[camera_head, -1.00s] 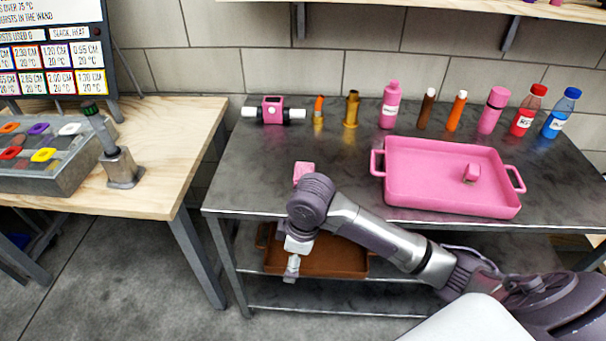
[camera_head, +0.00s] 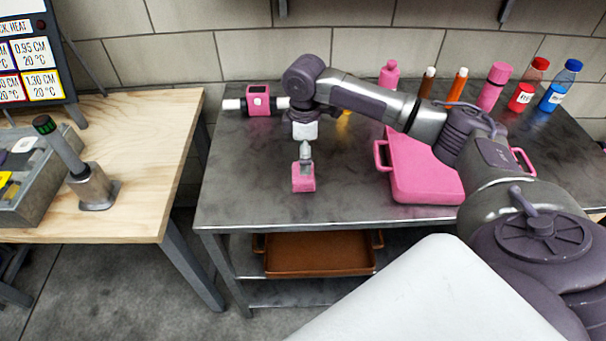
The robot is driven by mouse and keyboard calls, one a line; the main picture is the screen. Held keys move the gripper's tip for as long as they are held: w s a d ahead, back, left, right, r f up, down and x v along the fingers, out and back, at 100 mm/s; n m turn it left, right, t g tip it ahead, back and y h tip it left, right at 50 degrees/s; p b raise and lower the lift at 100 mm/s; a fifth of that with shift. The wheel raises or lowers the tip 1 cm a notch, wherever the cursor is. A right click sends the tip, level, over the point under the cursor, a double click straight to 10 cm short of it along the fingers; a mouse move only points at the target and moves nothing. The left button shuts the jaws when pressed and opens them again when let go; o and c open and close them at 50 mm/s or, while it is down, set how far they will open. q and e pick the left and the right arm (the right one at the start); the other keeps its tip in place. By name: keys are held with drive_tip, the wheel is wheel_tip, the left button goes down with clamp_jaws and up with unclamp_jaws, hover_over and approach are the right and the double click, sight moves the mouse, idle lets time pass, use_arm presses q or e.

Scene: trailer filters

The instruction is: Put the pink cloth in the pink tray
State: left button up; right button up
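A small pink folded piece, seemingly the pink cloth (camera_head: 303,183), lies on the left part of the grey metal table. The pink tray (camera_head: 425,187) is to its right on the same table, with much of it hidden behind my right arm. My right gripper (camera_head: 305,158) points down, its tip at the upper edge of the cloth in the picture. The fingers are seen edge-on, so I cannot tell whether they are open or touching the cloth. My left gripper is out of view.
A pink device (camera_head: 258,101) stands at the table's back left. A pink bottle (camera_head: 389,74), an orange tube (camera_head: 457,84), a red-capped bottle (camera_head: 528,84) and a blue-capped bottle (camera_head: 560,86) line the back. A brown tray (camera_head: 318,254) sits on the lower shelf. Bare tabletop surrounds the cloth.

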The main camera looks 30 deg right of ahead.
wheel_tip(320, 180, down, 3)
drive_tip(key=shift+w+a+f, duration=0.1)
drive_tip(key=shift+f, duration=0.1)
wheel_tip(320, 180, down, 3)
drive_tip(key=shift+r+p, duration=0.2)
drive_tip(key=shift+p, duration=0.15)
drive_tip(key=shift+f, duration=0.55)
drive_tip(key=c, duration=0.7)
drive_tip(key=shift+c, duration=1)
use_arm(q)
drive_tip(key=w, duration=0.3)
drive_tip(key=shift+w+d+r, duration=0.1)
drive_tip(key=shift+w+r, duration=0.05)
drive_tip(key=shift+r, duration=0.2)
